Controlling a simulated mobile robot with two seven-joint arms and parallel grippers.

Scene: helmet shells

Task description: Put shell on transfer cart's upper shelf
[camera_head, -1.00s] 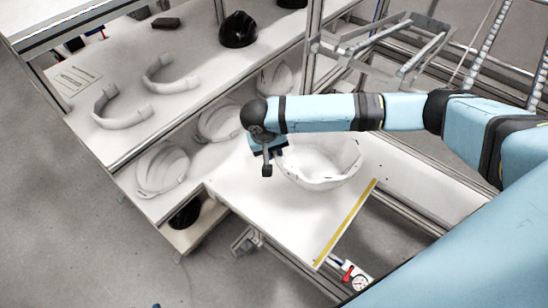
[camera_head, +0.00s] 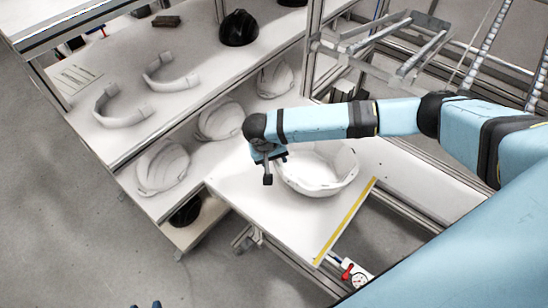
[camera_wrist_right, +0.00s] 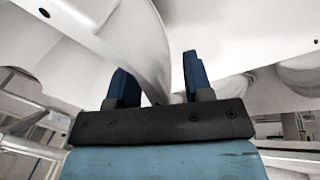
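A white helmet shell (camera_head: 322,180) lies with its open side up on a white tabletop with a yellow strip (camera_head: 345,222). My right gripper (camera_head: 268,178) is at the shell's left edge. In the right wrist view, its two blue fingers (camera_wrist_right: 158,85) are apart, with the shell's thin wall (camera_wrist_right: 150,50) between them and a gap to the right finger. Part of the shell is hidden behind my right arm. Only dark blue tips of what looks like my left gripper (camera_head: 146,305) show at the bottom edge. I cannot tell which surface is the transfer cart's upper shelf.
Several white shells, including one at the front (camera_head: 162,167), stand on a lower shelf on the left. An upper shelf holds white curved bands (camera_head: 122,106) and a black shell (camera_head: 239,28). A metal frame (camera_head: 400,45) stands behind my right arm. The tabletop's front part is clear.

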